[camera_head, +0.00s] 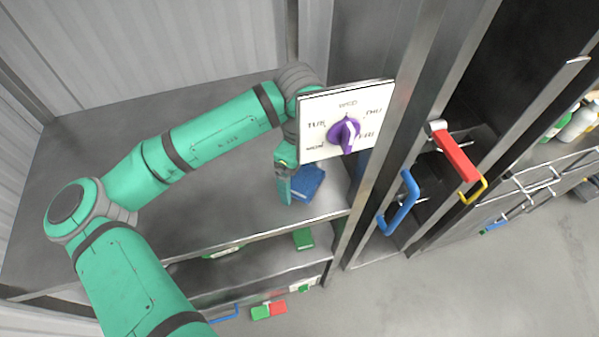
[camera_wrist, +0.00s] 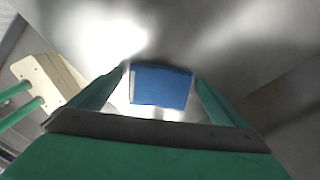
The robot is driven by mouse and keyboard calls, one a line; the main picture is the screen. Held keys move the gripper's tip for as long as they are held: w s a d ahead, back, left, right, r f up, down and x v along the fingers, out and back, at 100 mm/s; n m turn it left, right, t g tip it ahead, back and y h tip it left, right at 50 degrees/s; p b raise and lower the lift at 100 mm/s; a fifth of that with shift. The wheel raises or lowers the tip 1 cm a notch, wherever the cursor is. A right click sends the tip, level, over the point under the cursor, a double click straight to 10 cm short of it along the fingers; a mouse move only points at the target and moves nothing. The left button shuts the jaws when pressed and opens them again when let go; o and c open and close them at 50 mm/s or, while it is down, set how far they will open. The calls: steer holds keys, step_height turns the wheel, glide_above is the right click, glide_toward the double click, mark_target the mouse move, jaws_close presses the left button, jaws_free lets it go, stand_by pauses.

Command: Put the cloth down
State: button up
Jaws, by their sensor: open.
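The cloth (camera_head: 307,183) shows as a folded blue piece lying on the grey metal shelf (camera_head: 235,205), just right of my gripper (camera_head: 287,190). In the wrist view the blue cloth (camera_wrist: 161,87) appears between the tips of my gripper's two green fingers (camera_wrist: 163,92). The fingers stand apart, with a visible gap on each side of the cloth. In the head view the dial panel and my wrist hide part of the area around my gripper.
A white panel with a purple dial (camera_head: 343,133) stands close to my wrist. A metal post and cabinet with a blue handle (camera_head: 402,203) and a red handle (camera_head: 456,155) are on the right. Green and red items (camera_head: 269,310) sit lower down. The shelf's left part is clear.

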mark_target(300, 177)
step_height(300, 177, up, 12)
steer(key=shift+r, duration=0.15)
stand_by(0.3)
stand_by(0.4)
